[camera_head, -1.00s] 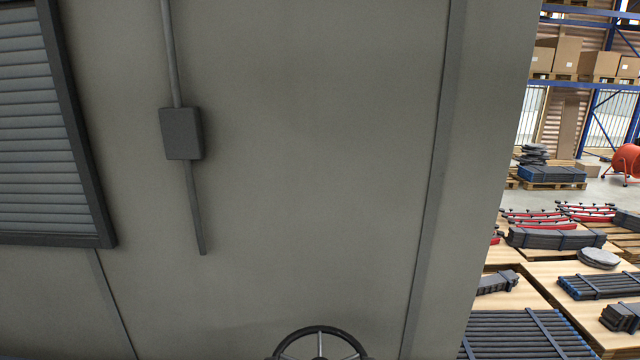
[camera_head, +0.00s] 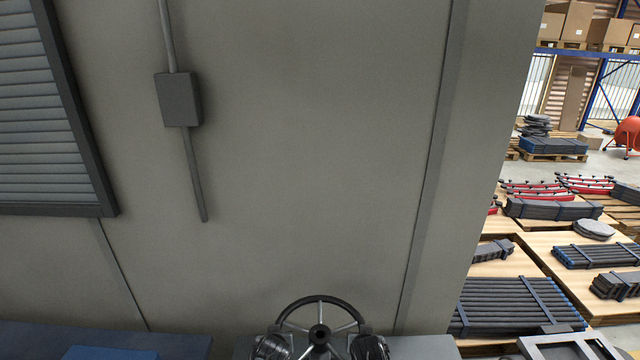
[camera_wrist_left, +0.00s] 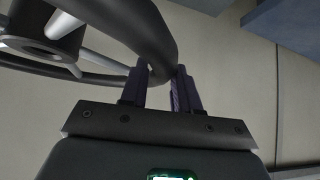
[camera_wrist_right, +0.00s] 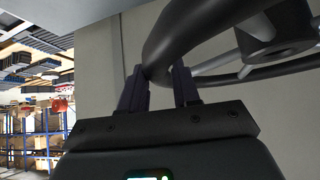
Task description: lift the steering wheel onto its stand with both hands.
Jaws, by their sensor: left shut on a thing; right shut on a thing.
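The steering wheel (camera_head: 320,300) has a black rim, light metal spokes and a dark hub. It shows at the bottom middle of the head view, in front of the wall. In the left wrist view its rim (camera_wrist_left: 140,25) passes between the fingers of my left gripper (camera_wrist_left: 160,88), which is shut on it. In the right wrist view the rim (camera_wrist_right: 170,45) runs between the fingers of my right gripper (camera_wrist_right: 160,88), shut on the opposite side. In the head view both grippers flank the lower half of the wheel. I cannot make out the stand for certain.
A grey wall with a box and conduit (camera_head: 180,99) rises behind the wheel. A louvred panel (camera_head: 50,110) is at left. A blue surface (camera_head: 110,340) lies at lower left. Pallets with bundled bars (camera_head: 515,305) stand at right, with shelving behind.

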